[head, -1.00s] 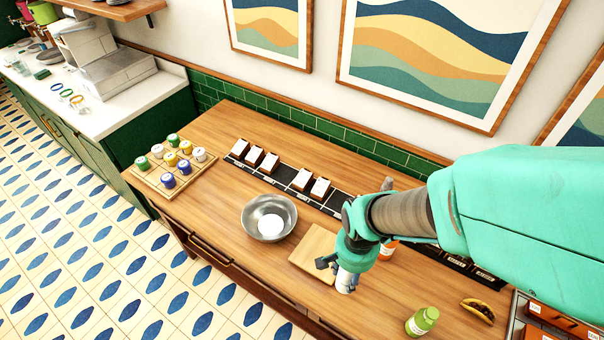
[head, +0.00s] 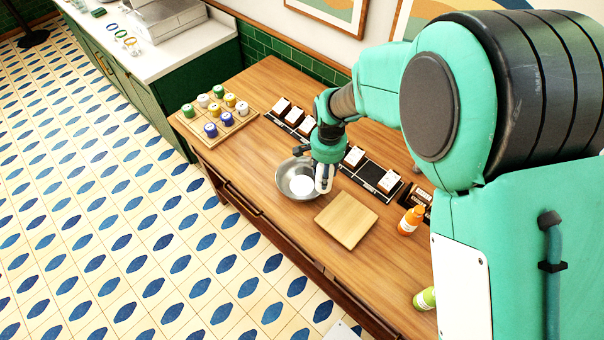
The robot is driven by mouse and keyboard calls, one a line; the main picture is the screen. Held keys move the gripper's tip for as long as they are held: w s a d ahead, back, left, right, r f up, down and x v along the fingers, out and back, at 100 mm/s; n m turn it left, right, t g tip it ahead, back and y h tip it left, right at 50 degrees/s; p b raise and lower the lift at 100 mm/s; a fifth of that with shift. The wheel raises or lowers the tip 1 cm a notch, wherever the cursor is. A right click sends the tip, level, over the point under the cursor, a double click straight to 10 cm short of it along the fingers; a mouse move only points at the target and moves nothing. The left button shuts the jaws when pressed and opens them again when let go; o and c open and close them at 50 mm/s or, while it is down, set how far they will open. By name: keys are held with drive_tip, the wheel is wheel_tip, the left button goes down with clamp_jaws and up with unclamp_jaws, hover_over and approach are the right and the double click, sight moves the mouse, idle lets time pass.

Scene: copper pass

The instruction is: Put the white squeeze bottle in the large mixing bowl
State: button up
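The white squeeze bottle (head: 324,184) hangs upright below my gripper (head: 326,164), which is shut on it. Its upper part is hidden by the gripper. The large metal mixing bowl (head: 284,186) stands on the wooden counter. The bottle overlaps the bowl's right side in the head view; its exact height over the rim I cannot tell. A round white thing (head: 302,185) lies inside the bowl.
A wooden board (head: 346,220) lies right of the bowl. An orange bottle (head: 410,220) and a green bottle (head: 425,299) stand further right. A rack of several jars (head: 215,142) is at left. Dark label strips with small boxes (head: 378,177) line the back.

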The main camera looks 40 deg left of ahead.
drive_tip(key=a+f+p, duration=0.1)
drive_tip(key=a+p, duration=0.1)
drive_tip(key=a, duration=0.8)
drive_tip(key=shift+w+a, duration=0.35)
drive_tip(key=shift+a, duration=0.05)
drive_tip(key=shift+f, duration=0.1)
drive_tip(key=shift+f+p, duration=0.3)
drive_tip(key=shift+f, duration=2.7)
drive_tip(key=shift+f, duration=1.9)
drive_tip(key=shift+f, duration=0.15)
drive_tip(key=o, duration=1.5)
